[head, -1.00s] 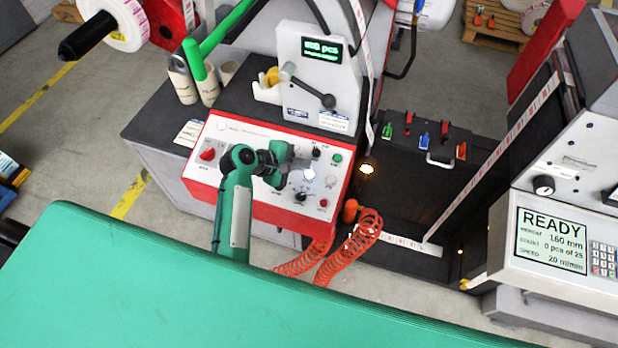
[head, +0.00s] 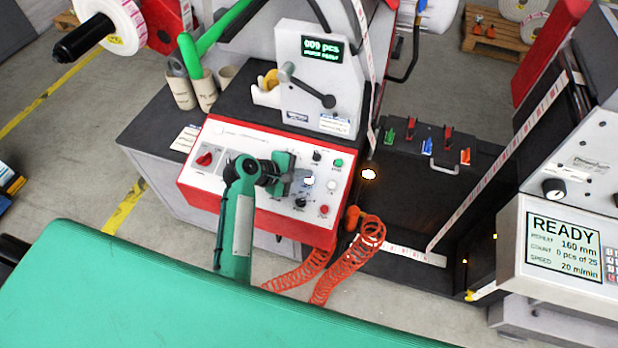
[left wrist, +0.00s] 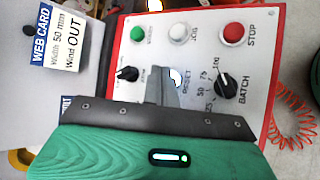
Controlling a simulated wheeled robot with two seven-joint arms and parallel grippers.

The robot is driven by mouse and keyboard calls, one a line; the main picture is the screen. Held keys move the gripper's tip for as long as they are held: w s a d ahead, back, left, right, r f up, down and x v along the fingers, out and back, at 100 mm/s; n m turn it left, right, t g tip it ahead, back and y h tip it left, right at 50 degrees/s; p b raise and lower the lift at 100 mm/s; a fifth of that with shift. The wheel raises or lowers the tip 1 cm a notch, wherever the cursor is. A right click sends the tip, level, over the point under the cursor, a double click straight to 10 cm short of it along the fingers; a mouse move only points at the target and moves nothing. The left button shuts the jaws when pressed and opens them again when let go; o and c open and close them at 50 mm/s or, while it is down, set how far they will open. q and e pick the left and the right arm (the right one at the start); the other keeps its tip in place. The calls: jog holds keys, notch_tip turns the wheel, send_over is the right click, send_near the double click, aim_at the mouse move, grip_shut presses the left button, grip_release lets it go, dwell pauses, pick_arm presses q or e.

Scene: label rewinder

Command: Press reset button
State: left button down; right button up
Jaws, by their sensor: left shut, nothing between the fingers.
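The white lit reset button (head: 309,181) sits on the white front panel (head: 262,146) of the red-edged control box. In the left wrist view the button (left wrist: 176,77) shows beside the word RESET, partly covered by my fingertips. My left gripper (head: 300,182) is shut and empty, its tips over or right beside the button. In the left wrist view its grey tips (left wrist: 166,88) overlap the button's lower left edge. I cannot tell whether they touch it. My right gripper is not in view.
Close around are the red STOP button (left wrist: 232,33), the white JOG button (left wrist: 179,32), a green button (left wrist: 138,34) and the black BATCH knob (left wrist: 228,86). A red switch (head: 205,159) is on the panel's left. Orange coiled hoses (head: 340,262) hang below. A green surface (head: 180,295) lies in front.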

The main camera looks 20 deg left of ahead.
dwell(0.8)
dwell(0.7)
pick_arm(q)
jog(key=shift+f, duration=0.15)
jog(key=shift+w+f, duration=0.1)
jog(key=shift+f, duration=0.1)
jog(key=shift+w+f, duration=0.1)
jog(key=shift+f, duration=0.4)
dwell(0.6)
jog(key=shift+s+r+p, duration=0.2)
jog(key=shift+r+p, duration=0.65)
jog(key=shift+p, duration=0.35)
